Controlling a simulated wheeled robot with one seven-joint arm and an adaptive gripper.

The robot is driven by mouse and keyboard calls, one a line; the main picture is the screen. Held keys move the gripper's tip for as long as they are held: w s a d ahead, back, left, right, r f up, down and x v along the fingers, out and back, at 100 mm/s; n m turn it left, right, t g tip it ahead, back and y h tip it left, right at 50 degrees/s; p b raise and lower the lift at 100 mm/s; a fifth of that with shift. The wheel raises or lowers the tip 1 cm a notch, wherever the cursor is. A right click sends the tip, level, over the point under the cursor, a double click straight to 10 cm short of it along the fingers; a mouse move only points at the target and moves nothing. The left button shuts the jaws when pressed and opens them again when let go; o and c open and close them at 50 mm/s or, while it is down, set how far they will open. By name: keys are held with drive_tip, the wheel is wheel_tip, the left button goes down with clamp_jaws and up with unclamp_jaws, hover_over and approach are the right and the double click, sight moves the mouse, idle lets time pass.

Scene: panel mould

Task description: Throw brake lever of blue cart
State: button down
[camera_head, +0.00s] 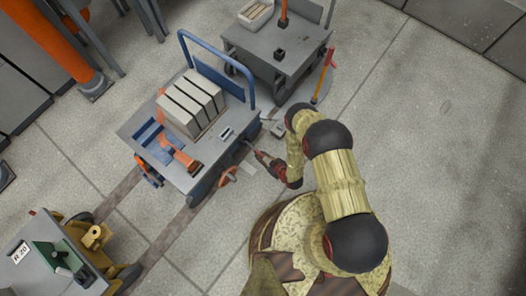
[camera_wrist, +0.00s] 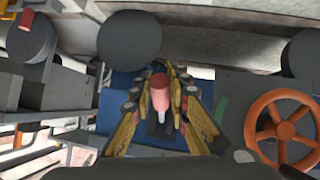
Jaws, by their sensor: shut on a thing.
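The blue cart (camera_head: 210,153) stands left of my arm in the head view, with a grey deck, a blue push bar and grey blocks on top. In the wrist view the brake lever (camera_wrist: 159,88) shows as a red-pink grip with a pale lower end, in front of a blue panel. My gripper (camera_wrist: 160,74) has its yellow fingers on both sides of this grip and is shut on it. In the head view my gripper (camera_head: 258,154) reaches the cart's right side; the lever is too small to make out there.
An orange handwheel (camera_wrist: 283,128) is close to the right of my gripper in the wrist view. A grey cart (camera_head: 273,50) stands behind the blue cart. A yellow cart (camera_head: 100,256) stands at lower left. The floor to the right is clear.

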drive_tip(key=shift+w+a+f+t+y, duration=0.15)
drive_tip(key=shift+w+f+t+y, duration=0.15)
drive_tip(key=shift+f+y, duration=0.1)
idle(0.3)
drive_tip(key=c, duration=1.7)
unclamp_jaws()
drive_tip(key=shift+s+f, duration=0.1)
drive_tip(key=shift+s, duration=0.1)
drive_tip(key=v, duration=0.7)
drive_tip(key=shift+s, duration=0.1)
